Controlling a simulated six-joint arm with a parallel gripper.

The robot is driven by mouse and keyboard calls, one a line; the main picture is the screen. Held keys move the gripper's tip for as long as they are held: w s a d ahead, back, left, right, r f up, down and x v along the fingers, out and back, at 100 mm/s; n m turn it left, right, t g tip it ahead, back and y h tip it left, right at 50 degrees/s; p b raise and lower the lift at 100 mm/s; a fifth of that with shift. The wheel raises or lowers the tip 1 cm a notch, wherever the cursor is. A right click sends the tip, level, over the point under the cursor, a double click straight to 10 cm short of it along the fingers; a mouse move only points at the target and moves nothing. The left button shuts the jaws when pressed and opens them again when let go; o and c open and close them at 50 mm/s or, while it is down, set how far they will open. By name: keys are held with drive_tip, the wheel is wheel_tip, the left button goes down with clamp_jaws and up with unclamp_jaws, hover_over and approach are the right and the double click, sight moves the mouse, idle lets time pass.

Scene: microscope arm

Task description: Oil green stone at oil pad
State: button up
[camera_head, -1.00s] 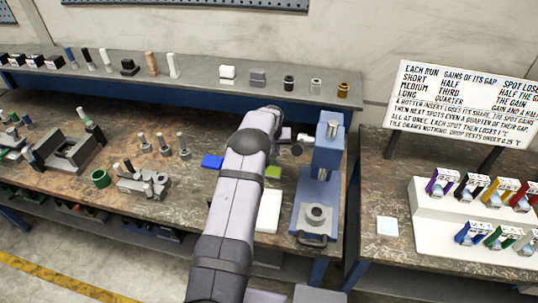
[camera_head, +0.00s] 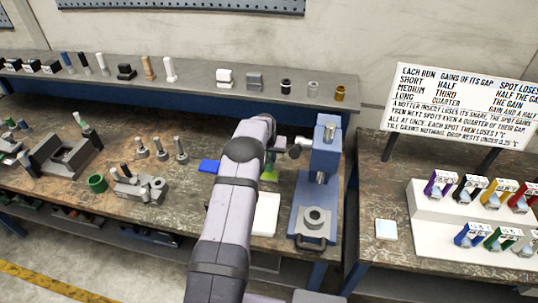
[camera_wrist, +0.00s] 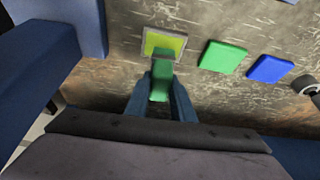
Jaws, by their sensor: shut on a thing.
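My gripper (camera_wrist: 161,98) is shut on a green stone (camera_wrist: 160,85), which sticks out beyond the fingertips. In the wrist view the stone's far end overlaps the near edge of a yellow-green oil pad (camera_wrist: 178,44) with a pale rim. I cannot tell whether they touch. The pad also shows in the head view (camera_head: 270,175), just right of my arm. Another flat green block (camera_wrist: 223,57) lies on the bench to the right of the pad.
A blue block (camera_wrist: 269,68) lies beyond the green one. A blue press (camera_head: 322,185) stands close right of my arm in the head view. A white sheet or tray (camera_head: 265,214) lies in front. Metal fixtures and a green ring (camera_head: 97,183) are at left.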

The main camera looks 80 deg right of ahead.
sight(269, 165)
drive_tip(key=shift+f+b, duration=0.45)
drive_tip(key=shift+f, duration=1.45)
drive_tip(key=shift+f+b, duration=0.6)
drive_tip(key=shift+b, duration=0.4)
idle(2.0)
drive_tip(key=shift+r, duration=0.15)
drive_tip(key=shift+r+p, duration=1.35)
drive_tip(key=shift+r, duration=2.1)
